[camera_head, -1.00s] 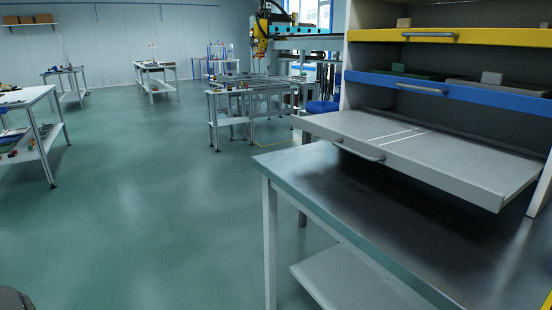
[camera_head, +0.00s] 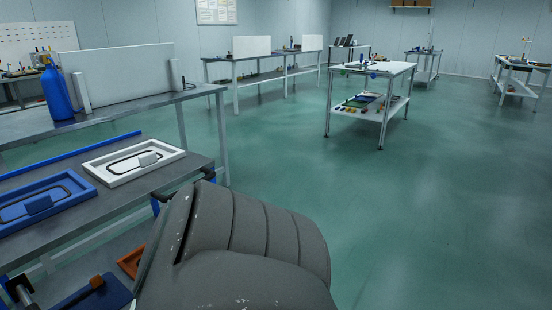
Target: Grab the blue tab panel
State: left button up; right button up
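A blue panel (camera_head: 62,188) lies on a grey table at the left edge of the view. It is a shallow tray with a raised rim, a dark groove and a small blue tab (camera_head: 38,204) standing on it. Its left end is cut off by the picture edge. A white panel (camera_head: 108,180) of the same form, with a light grey tab (camera_head: 148,159), lies just beyond it to the right. Neither of my grippers is in view.
A large dark grey ribbed shape (camera_head: 270,235) fills the bottom centre, right of the panel table (camera_head: 108,210). A blue bottle (camera_head: 57,92) stands on a bench behind. A blue strip (camera_head: 75,153) runs along the table's far edge. Open green floor (camera_head: 430,200) lies to the right.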

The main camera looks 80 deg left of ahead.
aim_at(31, 195)
jog(key=l+u, duration=0.1)
jog(key=u, duration=3.9)
jog(key=j+z, duration=0.1)
jog(key=z, duration=0.3)
jog(key=j+z, duration=0.1)
jog(key=z, duration=0.3)
jog(key=k+j+z, duration=0.1)
jog(key=z, duration=0.3)
jog(key=k+j+z, duration=0.7)
jog(key=j, duration=0.15)
jog(key=i+j, duration=0.05)
